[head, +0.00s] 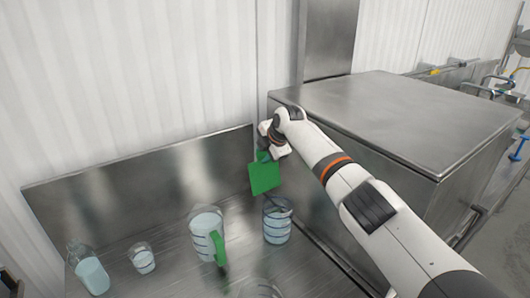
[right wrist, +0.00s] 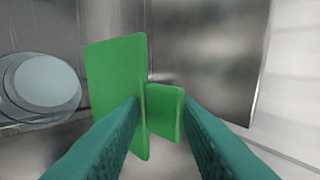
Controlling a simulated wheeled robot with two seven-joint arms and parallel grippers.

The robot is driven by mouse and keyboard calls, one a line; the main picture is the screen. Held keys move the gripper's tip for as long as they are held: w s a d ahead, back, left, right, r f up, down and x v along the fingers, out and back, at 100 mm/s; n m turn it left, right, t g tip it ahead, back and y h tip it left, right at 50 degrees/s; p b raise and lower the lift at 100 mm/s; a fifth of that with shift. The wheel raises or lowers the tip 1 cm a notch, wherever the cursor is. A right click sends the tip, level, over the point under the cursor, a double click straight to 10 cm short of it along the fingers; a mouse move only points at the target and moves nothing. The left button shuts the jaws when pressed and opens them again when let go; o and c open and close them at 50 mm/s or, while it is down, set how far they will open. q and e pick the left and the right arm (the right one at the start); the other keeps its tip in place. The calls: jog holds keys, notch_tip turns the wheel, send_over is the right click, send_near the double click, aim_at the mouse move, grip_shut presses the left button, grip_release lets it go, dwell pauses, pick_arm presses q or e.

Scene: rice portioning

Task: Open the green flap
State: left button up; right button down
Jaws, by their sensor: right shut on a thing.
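The green flap (head: 265,178) is a flat, squarish plate near the back right corner of the metal work surface, above a clear jug. In the right wrist view its large face (right wrist: 113,80) stands left of centre, with a smaller green tab (right wrist: 166,110) projecting to the right. My right gripper (head: 264,156) is at the top edge of the flap in the head view. In the right wrist view, its two teal fingers (right wrist: 162,118) are on either side of the tab, shut on it. My left gripper is not in view.
A clear jug with a dark rim (head: 277,226) stands just below the flap. A green-handled jug (head: 204,222), a small cup (head: 143,262) and a bottle (head: 92,274) stand to the left. A large metal cabinet (head: 410,110) stands on the right, under my right arm.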

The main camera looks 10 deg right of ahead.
jog(key=c, duration=1.6)
grip_release()
jog(key=shift+s+a+f, duration=0.15)
jog(key=shift+s+f, duration=0.05)
jog(key=shift+f, duration=0.45)
jog(key=shift+o, duration=0.2)
jog(key=shift+w, duration=0.1)
jog(key=b+v, duration=0.4)
jog(key=v, duration=0.8)
jog(key=shift+w+r, duration=0.15)
jog(key=shift+r, duration=0.25)
